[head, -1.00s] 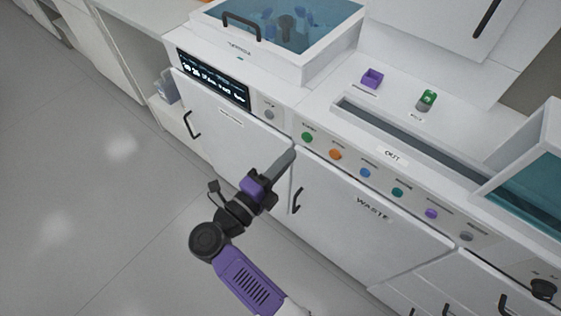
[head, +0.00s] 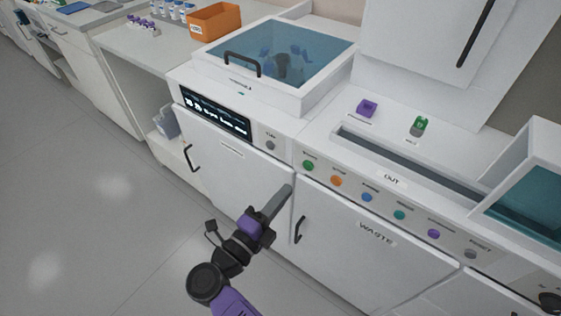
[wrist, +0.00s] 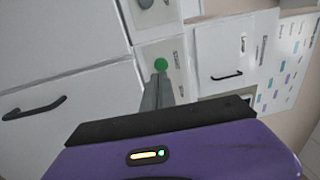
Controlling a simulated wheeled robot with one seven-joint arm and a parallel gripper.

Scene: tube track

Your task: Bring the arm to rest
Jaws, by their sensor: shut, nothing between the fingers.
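My gripper (head: 278,201) is in front of the white machine cabinets in the head view, at the lower middle. Its grey fingers are together and hold nothing. They point up and to the right, toward the seam between two cabinet doors. In the wrist view the shut fingers (wrist: 157,92) reach forward from the purple gripper body, with a green button (wrist: 160,64) beyond their tips. I cannot tell from the frames how far the tips are from the cabinet front.
The WASTE door (head: 372,250) and a handled door (head: 232,175) stand close by. A row of coloured buttons (head: 366,197) runs above. A lidded machine (head: 275,55) and an orange bin (head: 215,22) are farther back. Open floor (head: 90,210) lies at left.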

